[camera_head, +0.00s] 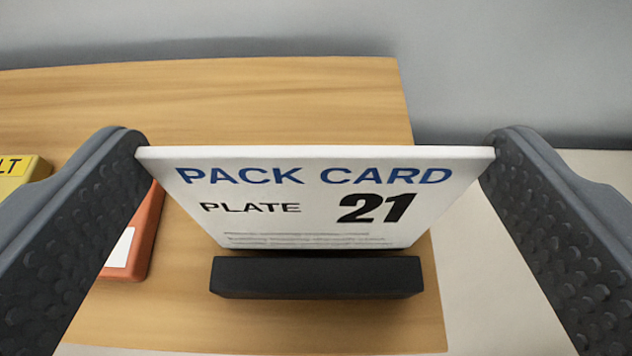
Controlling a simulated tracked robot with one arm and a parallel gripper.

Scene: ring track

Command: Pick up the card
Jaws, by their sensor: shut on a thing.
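The card (317,205) is white and reads "PACK CARD", "PLATE" and "21". It stands upright, tilted a little, in the middle of the head camera view. My gripper (316,160) is shut on the card, with one dark, studded finger at its left edge and the other at its right edge. A black block-shaped holder (317,278) lies just below the card's lower edge in the picture. I cannot tell whether the card still touches the holder.
A wooden table (270,100) lies under the holder, with its right edge close by. At the left are an orange-red object (145,235) with a white label and a yellow object (20,180) with black lettering, both partly hidden. A grey wall stands behind.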

